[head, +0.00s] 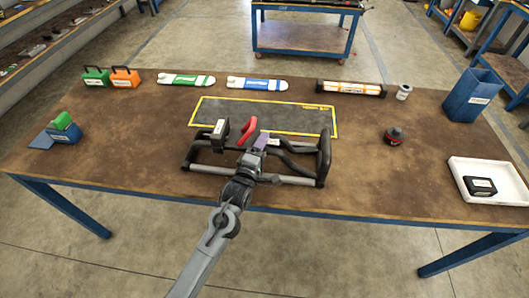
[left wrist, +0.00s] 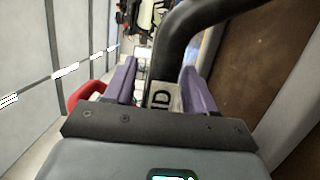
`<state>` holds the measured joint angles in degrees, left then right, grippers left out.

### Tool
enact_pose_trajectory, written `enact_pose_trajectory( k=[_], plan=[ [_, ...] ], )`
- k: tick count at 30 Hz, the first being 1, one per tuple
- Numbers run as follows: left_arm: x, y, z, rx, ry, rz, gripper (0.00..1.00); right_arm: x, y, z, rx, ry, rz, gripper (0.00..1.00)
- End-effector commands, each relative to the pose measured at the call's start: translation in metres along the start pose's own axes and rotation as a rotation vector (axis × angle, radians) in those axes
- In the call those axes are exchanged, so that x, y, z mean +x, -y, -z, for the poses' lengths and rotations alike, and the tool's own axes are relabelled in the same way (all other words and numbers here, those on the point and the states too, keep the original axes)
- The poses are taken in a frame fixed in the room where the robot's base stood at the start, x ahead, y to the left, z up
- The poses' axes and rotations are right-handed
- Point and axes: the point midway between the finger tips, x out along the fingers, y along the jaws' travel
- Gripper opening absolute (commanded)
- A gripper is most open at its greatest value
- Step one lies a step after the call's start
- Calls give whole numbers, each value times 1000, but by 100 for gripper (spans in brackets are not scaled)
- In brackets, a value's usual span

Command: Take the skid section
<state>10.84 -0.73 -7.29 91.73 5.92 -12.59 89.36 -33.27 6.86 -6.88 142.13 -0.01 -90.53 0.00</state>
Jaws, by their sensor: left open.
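The skid section (head: 324,158), a frame of black and grey tubes, sits at the front middle of the table, partly behind my arm. My left gripper (head: 262,141) is over its middle with purple fingers apart. In the left wrist view, the fingertips (left wrist: 159,72) are open; a thick black tube (left wrist: 183,40) runs just ahead of them, and a label with the letters "ID" shows between the fingers. I cannot tell whether the fingers touch the tube. My right gripper is not in view.
A red curved part (head: 248,129) stands beside the gripper. Behind lies a dark mat (head: 290,117) with a yellow border. A black-and-red round part (head: 393,135), a white tray (head: 496,168) and a blue bin (head: 470,98) are at right.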

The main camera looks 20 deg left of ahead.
Motion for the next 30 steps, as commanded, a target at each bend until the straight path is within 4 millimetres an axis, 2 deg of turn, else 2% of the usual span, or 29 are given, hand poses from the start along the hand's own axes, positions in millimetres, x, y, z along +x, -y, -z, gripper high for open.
enact_pose_trajectory(
  k=[4, 12, 14, 23, 30],
  plan=[
    [12, 0, 0, 1, 0, -1, 55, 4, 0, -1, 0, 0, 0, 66],
    [14, 0, 0, 0, 0, 0, 55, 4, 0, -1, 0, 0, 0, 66],
    [14, 0, 0, 0, 0, 0, 48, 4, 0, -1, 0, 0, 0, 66],
    [14, 0, 0, 0, 0, 0, 2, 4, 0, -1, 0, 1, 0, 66],
    [14, -4, 0, 0, 0, -7, 0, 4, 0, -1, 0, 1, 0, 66]
  ],
)
